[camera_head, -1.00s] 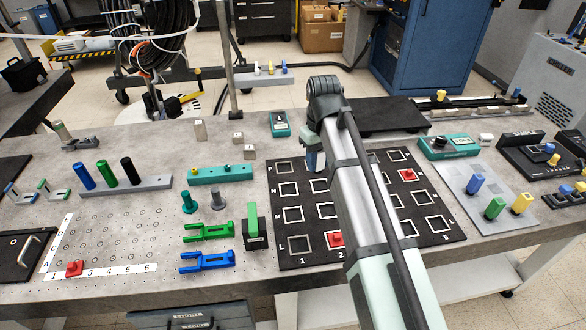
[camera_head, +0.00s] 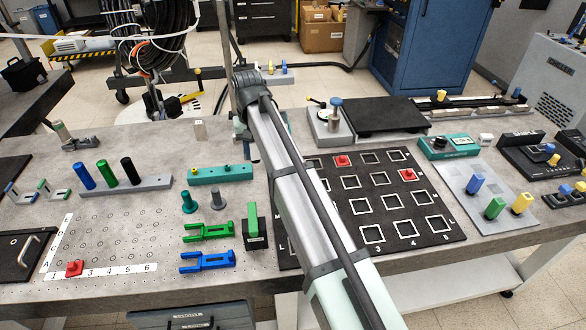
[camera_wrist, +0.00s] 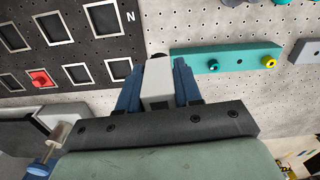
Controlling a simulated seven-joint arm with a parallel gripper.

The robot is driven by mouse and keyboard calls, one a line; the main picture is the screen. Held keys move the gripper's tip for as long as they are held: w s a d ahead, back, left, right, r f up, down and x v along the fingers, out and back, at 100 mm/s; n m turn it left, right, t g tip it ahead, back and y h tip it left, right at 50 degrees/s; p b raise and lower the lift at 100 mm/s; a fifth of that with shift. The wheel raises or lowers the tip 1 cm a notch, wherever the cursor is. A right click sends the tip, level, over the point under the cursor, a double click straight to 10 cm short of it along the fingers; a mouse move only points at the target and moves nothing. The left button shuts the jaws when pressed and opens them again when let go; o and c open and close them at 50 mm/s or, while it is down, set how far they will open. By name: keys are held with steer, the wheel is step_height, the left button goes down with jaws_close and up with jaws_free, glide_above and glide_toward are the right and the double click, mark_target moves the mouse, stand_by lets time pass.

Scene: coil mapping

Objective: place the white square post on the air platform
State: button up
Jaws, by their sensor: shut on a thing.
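The white square post (camera_wrist: 157,78) shows in the wrist view as a pale block with a dark round end. It sits between the blue fingers of my gripper (camera_wrist: 158,70), which is shut on it. In the head view my gripper is mostly hidden behind my arm, near the back of the table, left of the black grid board. I cannot tell for sure which thing is the air platform. A raised black platform (camera_head: 385,115) stands at the back, beside a grey base with a blue-topped post (camera_head: 330,124). Another pale post (camera_head: 200,131) stands on the table.
The teal strip (camera_head: 220,174) lies close to my gripper and also shows in the wrist view (camera_wrist: 225,58). The black grid board (camera_head: 395,230) has white frames and red pieces. Green and blue forks (camera_head: 207,262) lie in front. A teal meter box (camera_head: 450,147) stands at right.

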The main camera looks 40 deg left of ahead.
steer(key=shift+m, duration=0.4)
steer(key=shift+f, duration=0.35)
glide_toward(259, 184)
steer(key=shift+s+f, duration=0.1)
steer(key=shift+f, duration=2.6)
steer(key=shift+f, duration=0.1)
steer(key=o, duration=1.1)
step_height(259, 184, up, 12)
steer(key=shift+r, duration=0.1)
